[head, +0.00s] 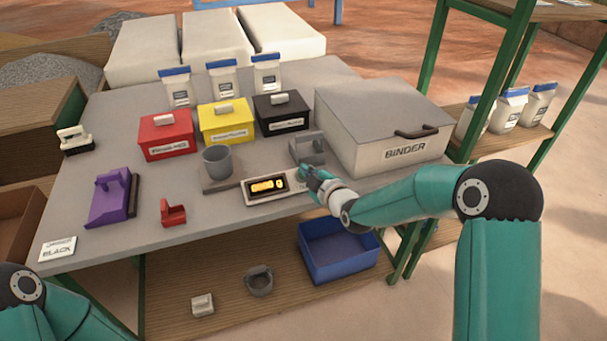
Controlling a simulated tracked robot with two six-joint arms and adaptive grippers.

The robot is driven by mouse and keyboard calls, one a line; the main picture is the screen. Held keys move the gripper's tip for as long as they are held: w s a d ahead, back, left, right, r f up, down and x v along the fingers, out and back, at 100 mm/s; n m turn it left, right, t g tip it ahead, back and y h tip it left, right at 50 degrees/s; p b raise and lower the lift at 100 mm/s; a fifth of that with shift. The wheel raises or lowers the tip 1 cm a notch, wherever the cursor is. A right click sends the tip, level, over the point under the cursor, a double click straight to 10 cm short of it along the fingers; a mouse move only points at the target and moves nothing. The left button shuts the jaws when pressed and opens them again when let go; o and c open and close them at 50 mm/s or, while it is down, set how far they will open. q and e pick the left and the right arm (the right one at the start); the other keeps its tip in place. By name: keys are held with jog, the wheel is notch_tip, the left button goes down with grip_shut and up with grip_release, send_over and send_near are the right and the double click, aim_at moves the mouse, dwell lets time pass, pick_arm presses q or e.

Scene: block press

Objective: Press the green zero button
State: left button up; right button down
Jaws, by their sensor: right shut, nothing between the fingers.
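The scale's front panel (254,197) sits at the front edge of the grey table, with a lit yellow display. A grey cup (216,162) stands on a plate behind and to the left of it. I cannot make out the green zero button; my right gripper covers the panel's right end. My right gripper (308,176) is shut and empty, its tips over or just beside that right end. I cannot tell if it touches. My left arm shows at the lower left, but its gripper is out of view.
Close behind the right gripper is a grey handled block (308,148); to its right is the large BINDER box (375,135). Red (167,140), yellow (228,127) and black (281,121) lidded boxes stand behind. A blue bin (338,256) is below.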

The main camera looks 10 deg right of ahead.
jog(key=r, duration=0.1)
jog(key=s+r, duration=0.1)
jog(key=r, duration=0.1)
jog(key=s+r, duration=0.1)
jog(key=shift+s+d+r+p, duration=0.15)
jog(key=shift+s+p, duration=0.1)
jog(key=shift+p, duration=0.15)
jog(key=s+f+m+g, duration=0.1)
jog(key=f, duration=0.2)
jog(key=s+f+m+g, duration=0.1)
jog(key=s+f, duration=0.1)
jog(key=f, duration=0.2)
jog(key=s+a+f+m+g+p, duration=0.1)
jog(key=s+f, duration=0.1)
jog(key=f, duration=0.1)
jog(key=shift+s+f, duration=0.1)
jog(key=shift+f, duration=0.05)
jog(key=s+a+f+m+g+p, duration=0.1)
jog(key=s+f+m+g, duration=0.2)
jog(key=s+f, duration=0.3)
jog(key=s+a+f+m+g, duration=0.1)
jog(key=s+f+m+g, duration=0.3)
jog(key=s, duration=1)
jog(key=s+a+f+m+g+p, duration=0.1)
jog(key=s+f+m+g, duration=0.3)
jog(key=s+f, duration=0.3)
jog(key=s+m, duration=0.1)
jog(key=s, duration=0.1)
jog(key=shift+s+a+f+p, duration=0.3)
jog(key=shift+s, duration=0.1)
